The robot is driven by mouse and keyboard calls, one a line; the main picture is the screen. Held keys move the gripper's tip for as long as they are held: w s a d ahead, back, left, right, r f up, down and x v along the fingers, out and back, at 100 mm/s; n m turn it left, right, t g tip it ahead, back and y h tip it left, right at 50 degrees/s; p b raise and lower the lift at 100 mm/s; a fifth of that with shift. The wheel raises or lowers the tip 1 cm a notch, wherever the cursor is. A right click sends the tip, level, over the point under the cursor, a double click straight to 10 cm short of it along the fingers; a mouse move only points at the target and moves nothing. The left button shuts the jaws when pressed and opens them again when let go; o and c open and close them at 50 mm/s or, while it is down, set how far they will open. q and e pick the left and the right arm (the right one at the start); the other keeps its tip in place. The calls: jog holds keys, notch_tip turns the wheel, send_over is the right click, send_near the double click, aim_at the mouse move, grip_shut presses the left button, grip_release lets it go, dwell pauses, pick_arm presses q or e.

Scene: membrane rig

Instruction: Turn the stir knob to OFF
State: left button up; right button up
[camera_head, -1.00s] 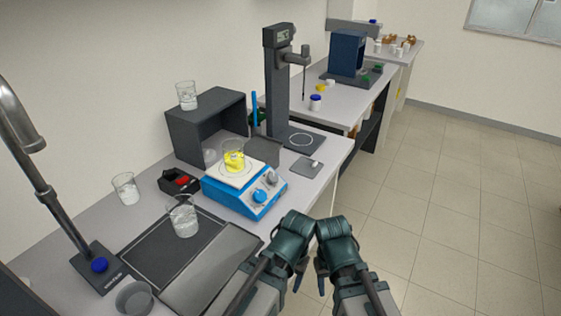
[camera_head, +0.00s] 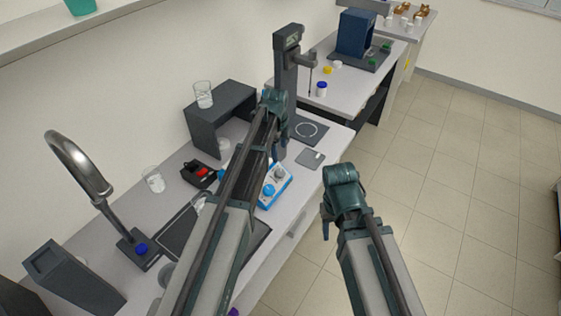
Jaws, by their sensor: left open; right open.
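The blue and white stirrer (camera_head: 274,193) stands on the bench, partly hidden by my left arm. Its front shows a blue knob (camera_head: 268,189) and a grey knob (camera_head: 280,173). I cannot tell which is the stir knob, and the markings are too small to read. The stirrer's top and the yellow-filled beaker are hidden behind the arm. My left gripper (camera_head: 279,148) is open, raised beyond the knobs in the picture, with its fingers pointing down. My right gripper (camera_head: 326,226) is open and empty to the right of the stirrer, over the floor side of the bench.
A beaker (camera_head: 204,95) stands on a dark box shelf (camera_head: 222,112). Another beaker (camera_head: 153,179) and a black tray with a red item (camera_head: 199,174) stand on the bench. A tall dark stand (camera_head: 287,80) rises behind. A tap (camera_head: 80,165) is at left. Floor on the right is clear.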

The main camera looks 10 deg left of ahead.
aim_at(281, 172)
pick_arm(q)
jog(key=f+b, duration=0.4)
jog(key=w+f+b, duration=0.1)
jog(key=f+b, duration=0.8)
jog(key=b, duration=0.1)
jog(key=shift+w+f, duration=0.3)
jog(key=shift+w, duration=0.1)
jog(key=shift+r, duration=0.1)
grip_shut()
jog(key=shift+s, duration=0.1)
